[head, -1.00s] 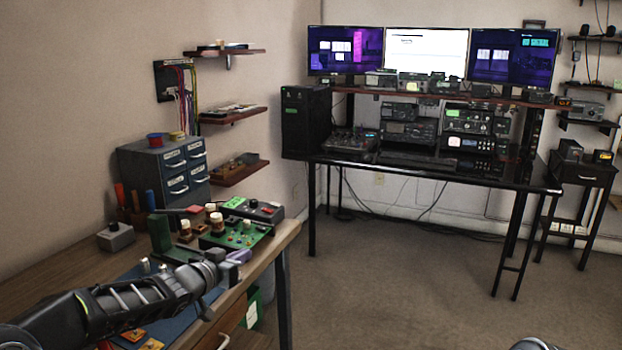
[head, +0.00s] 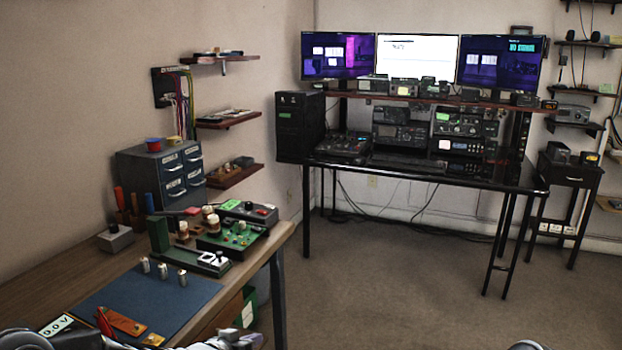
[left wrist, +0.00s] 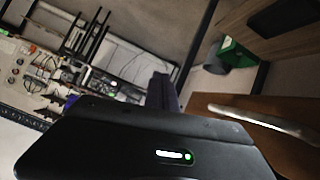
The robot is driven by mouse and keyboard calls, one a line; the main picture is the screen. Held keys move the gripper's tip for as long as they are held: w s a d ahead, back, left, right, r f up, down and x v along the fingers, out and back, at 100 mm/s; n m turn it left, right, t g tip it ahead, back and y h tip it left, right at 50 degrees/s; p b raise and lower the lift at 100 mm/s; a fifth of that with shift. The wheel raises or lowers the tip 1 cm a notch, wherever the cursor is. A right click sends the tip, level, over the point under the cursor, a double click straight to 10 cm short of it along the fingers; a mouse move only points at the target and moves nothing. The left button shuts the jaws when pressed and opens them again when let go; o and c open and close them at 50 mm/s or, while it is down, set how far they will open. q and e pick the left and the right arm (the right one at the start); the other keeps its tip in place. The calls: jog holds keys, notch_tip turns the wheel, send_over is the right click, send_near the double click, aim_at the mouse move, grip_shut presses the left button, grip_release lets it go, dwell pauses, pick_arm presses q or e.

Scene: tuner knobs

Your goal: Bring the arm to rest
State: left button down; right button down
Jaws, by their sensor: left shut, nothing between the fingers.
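My left gripper (head: 235,340) shows only in part at the bottom edge of the head view, low by the bench's front edge. Its shut, empty fingers (left wrist: 163,92) show dark in the left wrist view. The workbench (head: 40,285) carries a blue mat (head: 140,305). Three small silver knobs (head: 163,270) stand in a row at the mat's back edge. Behind them lies a dark tuner unit (head: 205,262) with one knob (head: 222,257) on it. A green circuit board (head: 238,237) is behind that. The gripper touches none of these in view. My right gripper is not in view.
An orange board (head: 127,323) and a meter (head: 58,325) lie at the bench's near end. A grey drawer cabinet (head: 165,175) stands at the back. A green bin (left wrist: 232,55) is below the bench. The floor (head: 400,290) on the right is clear.

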pick_arm(q)
jog(key=s+d+f+n+g+p, duration=0.1)
jog(key=s+d+f+g+p, duration=0.15)
jog(key=s+f, duration=0.7)
jog(key=s+d+f+n+g+p, duration=0.1)
jog(key=s+f+g+p, duration=0.1)
jog(key=s, duration=0.8)
jog(key=s+d+f+n+g+p, duration=0.1)
jog(key=s+f+g+p, duration=0.1)
jog(key=s, duration=0.8)
jog(key=s+d+f+g+p, duration=0.2)
jog(key=s+g+p, duration=0.1)
jog(key=s, duration=0.7)
jog(key=shift+n+g+y, duration=0.3)
jog(key=shift+n+g, duration=0.1)
jog(key=shift+g, duration=0.05)
jog(key=shift+d, duration=0.1)
